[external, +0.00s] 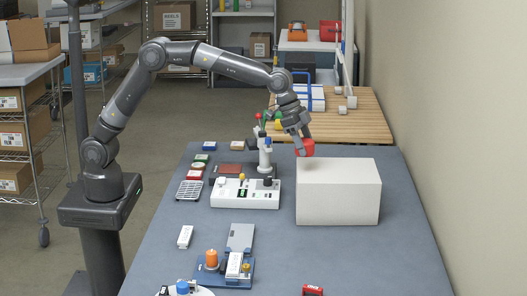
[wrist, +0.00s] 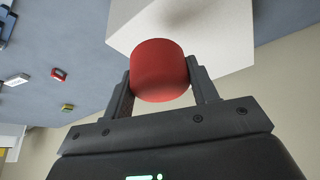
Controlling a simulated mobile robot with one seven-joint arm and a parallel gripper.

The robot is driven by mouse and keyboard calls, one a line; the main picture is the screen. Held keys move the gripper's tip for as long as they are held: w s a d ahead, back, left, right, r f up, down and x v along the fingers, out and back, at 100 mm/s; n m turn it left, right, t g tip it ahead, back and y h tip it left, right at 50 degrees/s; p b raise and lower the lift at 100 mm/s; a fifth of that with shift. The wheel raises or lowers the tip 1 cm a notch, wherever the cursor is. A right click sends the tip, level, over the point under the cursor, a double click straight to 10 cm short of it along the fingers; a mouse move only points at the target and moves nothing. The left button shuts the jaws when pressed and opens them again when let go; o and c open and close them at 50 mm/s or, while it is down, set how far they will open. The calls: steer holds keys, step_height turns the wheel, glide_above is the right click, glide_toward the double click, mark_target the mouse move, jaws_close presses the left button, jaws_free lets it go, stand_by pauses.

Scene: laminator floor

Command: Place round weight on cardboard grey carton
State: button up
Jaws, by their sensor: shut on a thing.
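The round weight (external: 306,147) is a red cylinder held between the fingers of my gripper (external: 302,138). In the wrist view the weight (wrist: 159,70) sits between the two dark fingers of my gripper (wrist: 161,88). The grey carton (external: 338,192) is a large pale box on the blue-grey table, to the right of the table's middle. The weight is at the carton's upper left back corner in the external view; I cannot tell whether it touches the carton. The carton (wrist: 215,35) shows behind the weight in the wrist view.
A white device (external: 245,194) with knobs and a post stands left of the carton. A blue fixture (external: 224,268) with an orange cylinder is nearer the front. A small red box (external: 312,290) lies at the front edge. The table (external: 400,250) right of the carton is clear.

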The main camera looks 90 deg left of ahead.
mark_target(310, 169)
steer(key=shift+w+a+f, duration=0.45)
steer(key=shift+w+a, duration=0.05)
steer(key=shift+a, duration=0.1)
steer(key=shift+w+a+f, duration=0.4)
steer(key=shift+w+a, duration=0.1)
steer(key=shift+a, duration=0.1)
steer(key=shift+f, duration=2.05)
steer(key=o, duration=1.2)
steer(key=shift+f, duration=0.15)
